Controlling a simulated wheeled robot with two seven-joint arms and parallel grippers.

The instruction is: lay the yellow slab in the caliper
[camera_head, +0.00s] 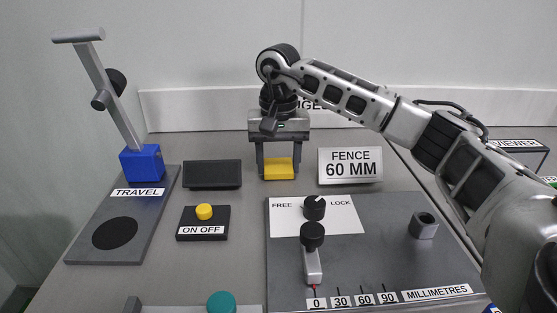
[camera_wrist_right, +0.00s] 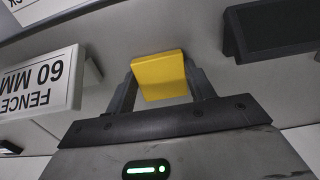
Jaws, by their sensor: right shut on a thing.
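The yellow slab (camera_head: 279,171) is between the fingers of my right gripper (camera_head: 279,160), which is shut on it. In the right wrist view the slab (camera_wrist_right: 160,75) shows between the two dark fingers. Whether it touches the surface below is hard to tell. No part is labelled caliper; a grey plate (camera_head: 385,250) at front right carries a millimetre scale, a slide with a black knob (camera_head: 312,236), and a FREE/LOCK knob (camera_head: 314,208). The slab is behind this plate, apart from it. My left gripper is not in view.
The FENCE 60 MM sign (camera_head: 350,166) stands just right of the gripper. A dark block (camera_head: 212,174) and the ON OFF box (camera_head: 203,223) are to its left. A TRAVEL plate (camera_head: 125,240) and tilted lever (camera_head: 113,105) stand far left. A grey ring (camera_head: 424,226) is on the scale plate.

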